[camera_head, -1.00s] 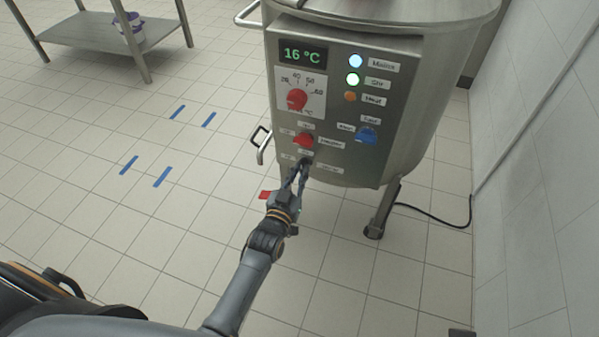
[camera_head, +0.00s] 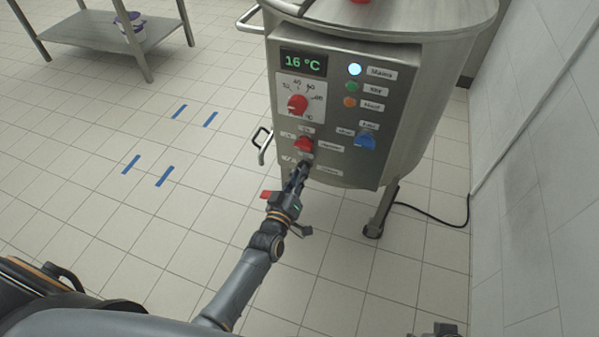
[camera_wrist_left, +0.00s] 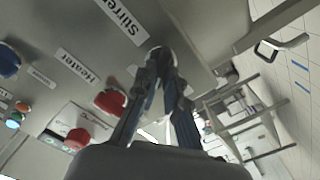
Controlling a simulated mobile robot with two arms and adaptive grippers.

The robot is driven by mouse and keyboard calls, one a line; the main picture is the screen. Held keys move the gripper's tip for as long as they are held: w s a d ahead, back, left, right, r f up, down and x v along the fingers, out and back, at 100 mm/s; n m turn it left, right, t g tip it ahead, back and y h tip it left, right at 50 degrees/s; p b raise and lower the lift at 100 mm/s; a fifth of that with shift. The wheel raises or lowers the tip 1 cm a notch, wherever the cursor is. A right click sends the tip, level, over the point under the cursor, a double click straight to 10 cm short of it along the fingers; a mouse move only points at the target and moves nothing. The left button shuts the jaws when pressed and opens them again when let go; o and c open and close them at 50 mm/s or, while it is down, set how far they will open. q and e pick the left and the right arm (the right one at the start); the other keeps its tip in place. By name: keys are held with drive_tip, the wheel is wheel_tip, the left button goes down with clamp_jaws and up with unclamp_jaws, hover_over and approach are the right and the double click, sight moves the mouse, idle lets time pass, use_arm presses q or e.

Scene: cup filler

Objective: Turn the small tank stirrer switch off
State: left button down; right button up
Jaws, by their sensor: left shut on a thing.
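The small tank (camera_head: 410,120) stands in front of me with its control panel facing me. The stirrer switch, a dark knob (camera_wrist_left: 158,54), is at the panel's lower edge, just by the "Stirrer" label (camera_wrist_left: 122,15) in the left wrist view. My left gripper (camera_head: 304,168) is shut on this switch, and its fingers hide most of it. The stir light (camera_head: 352,87) is dull green, not glowing. A dark piece at the bottom edge looks like part of my right gripper (camera_head: 440,330); its jaws are not clear.
A red heater knob (camera_head: 304,143) sits right above the stirrer switch, with a red temperature dial (camera_head: 297,103) higher up and a blue knob (camera_head: 366,140) to the right. The top light (camera_head: 355,69) glows.

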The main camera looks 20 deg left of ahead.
use_arm(q)
drive_tip(key=shift+a+f+n+b, duration=0.15)
drive_tip(key=shift+n+b, duration=0.15)
drive_tip(key=shift+n, duration=2.55)
drive_tip(key=shift+f+n+b, duration=0.1)
drive_tip(key=shift+n+b, duration=0.2)
drive_tip(key=shift+n, duration=2.55)
use_arm(e)
drive_tip(key=shift+v, duration=1.95)
drive_tip(key=shift+r, duration=0.1)
use_arm(q)
drive_tip(key=c, duration=1.4)
unclamp_jaws()
